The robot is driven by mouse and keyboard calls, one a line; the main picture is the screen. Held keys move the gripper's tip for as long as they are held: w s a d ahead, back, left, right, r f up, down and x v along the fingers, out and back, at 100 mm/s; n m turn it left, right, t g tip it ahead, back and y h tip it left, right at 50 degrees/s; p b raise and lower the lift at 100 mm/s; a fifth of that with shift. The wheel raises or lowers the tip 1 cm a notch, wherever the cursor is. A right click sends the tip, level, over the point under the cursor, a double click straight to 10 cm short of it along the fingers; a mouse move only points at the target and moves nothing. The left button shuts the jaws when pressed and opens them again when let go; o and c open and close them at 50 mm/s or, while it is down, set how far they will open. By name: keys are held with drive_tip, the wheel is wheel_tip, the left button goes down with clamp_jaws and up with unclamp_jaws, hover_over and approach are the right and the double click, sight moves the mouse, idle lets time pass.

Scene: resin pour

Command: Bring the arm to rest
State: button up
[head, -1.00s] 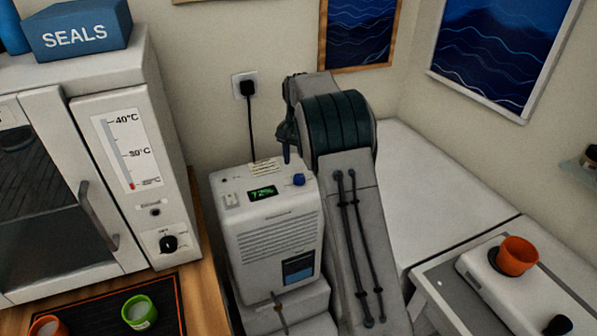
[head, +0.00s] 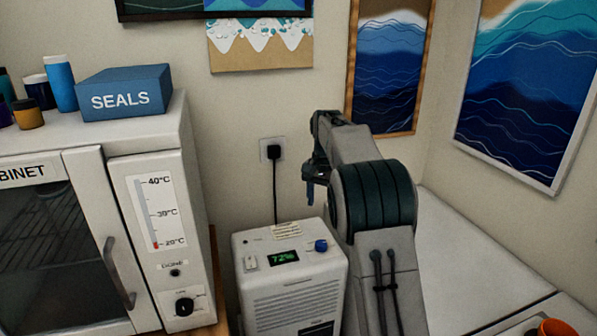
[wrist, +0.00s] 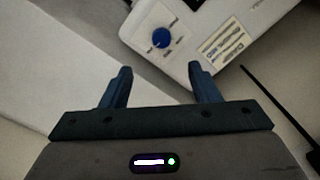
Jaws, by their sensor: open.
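My gripper (head: 314,182) hangs at the end of my folded arm, above the back of a white dehumidifier-like unit (head: 290,308). In the wrist view my gripper (wrist: 160,84) shows two blue fingers set wide apart with nothing between them. Beyond the fingers, the white unit (wrist: 200,15) shows its blue knob and a label. The gripper is apart from the unit as far as the head view shows.
A white cabinet (head: 148,150) with a handled door stands at the left, a blue SEALS box (head: 128,92) on top. A plug and cord (head: 274,155) hang on the wall behind. Framed wave pictures (head: 390,65) hang behind my arm.

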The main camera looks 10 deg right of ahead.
drive_tip(key=s+r+n, duration=0.2)
drive_tip(key=s+r, duration=0.2)
drive_tip(key=s, duration=0.6)
drive_tip(key=s+f+n+t, duration=0.1)
drive_tip(key=s+f+n, duration=0.1)
drive_tip(key=s, duration=1.1)
drive_tip(key=s+f+n+t, duration=0.1)
drive_tip(key=s+f, duration=0.3)
drive_tip(key=s, duration=1)
drive_tip(key=shift+n+t, duration=0.4)
drive_tip(key=shift+n, duration=0.5)
